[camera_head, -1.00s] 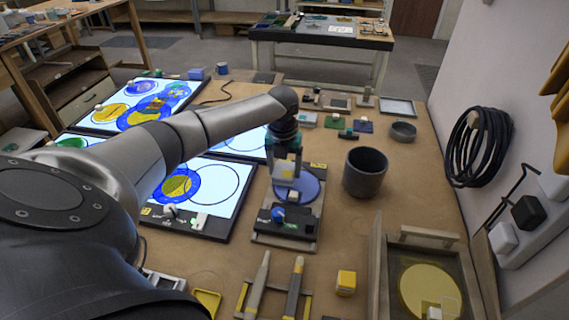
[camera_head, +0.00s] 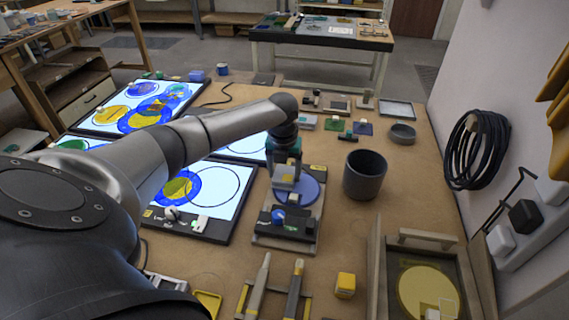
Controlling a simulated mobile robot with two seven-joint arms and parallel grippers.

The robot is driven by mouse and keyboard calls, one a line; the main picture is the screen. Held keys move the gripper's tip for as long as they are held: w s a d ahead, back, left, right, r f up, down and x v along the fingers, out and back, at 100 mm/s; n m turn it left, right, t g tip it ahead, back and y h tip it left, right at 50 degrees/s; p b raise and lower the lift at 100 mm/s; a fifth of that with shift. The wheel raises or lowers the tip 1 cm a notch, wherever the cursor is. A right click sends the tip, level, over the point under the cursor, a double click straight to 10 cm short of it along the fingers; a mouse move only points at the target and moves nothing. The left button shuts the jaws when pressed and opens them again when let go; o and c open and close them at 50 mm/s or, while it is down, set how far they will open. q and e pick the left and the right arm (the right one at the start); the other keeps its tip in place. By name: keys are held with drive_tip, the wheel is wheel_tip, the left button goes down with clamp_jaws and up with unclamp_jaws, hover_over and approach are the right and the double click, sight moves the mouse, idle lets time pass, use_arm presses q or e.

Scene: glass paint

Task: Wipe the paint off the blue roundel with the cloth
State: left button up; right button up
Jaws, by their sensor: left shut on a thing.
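The blue roundel (camera_head: 308,189) lies flat on a dark stand in the middle of the bench. My left gripper (camera_head: 286,177) reaches down over the left part of the roundel. It is shut on a small greyish pad with a pale yellowish part, which looks like the cloth (camera_head: 284,184). The cloth is over the roundel, but I cannot tell whether it touches. The gripper and cloth hide part of the roundel, and any paint left on it is too small to make out. My right gripper is not in view.
A dark grey pot (camera_head: 364,175) stands right of the stand. Lit panels with painted circles (camera_head: 222,189) lie to the left. Two brush-like tools (camera_head: 294,287), a yellow block (camera_head: 345,285) and a wooden tray with a yellow disc (camera_head: 427,288) are in front.

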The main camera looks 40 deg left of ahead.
use_arm(q)
drive_tip(key=shift+f, duration=0.25)
idle(0.3)
